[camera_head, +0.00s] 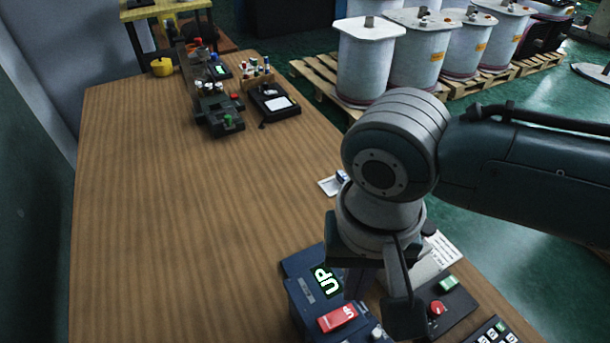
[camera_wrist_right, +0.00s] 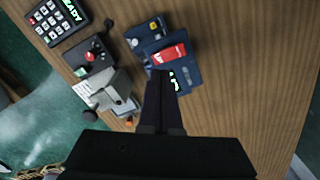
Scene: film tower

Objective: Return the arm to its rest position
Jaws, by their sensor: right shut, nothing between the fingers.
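My right arm comes in from the right in the head view. Its gripper (camera_head: 354,290) points down over the front right of the wooden table (camera_head: 190,200). The fingers are together with nothing between them, as the wrist view shows (camera_wrist_right: 160,76). They are above or beside a dark blue box (camera_head: 297,278) with a lit "UP" display and a red switch (camera_head: 337,318). The box also shows just beyond the fingertips in the wrist view (camera_wrist_right: 146,40). I cannot tell whether they touch it. My left gripper is not in view.
Right of the box are a dark unit with a red knob (camera_head: 437,308) and a keypad (camera_head: 492,331). Small devices (camera_head: 220,118) stand at the table's far end. White drums (camera_head: 365,62) stand on pallets behind. The table's left and middle are clear.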

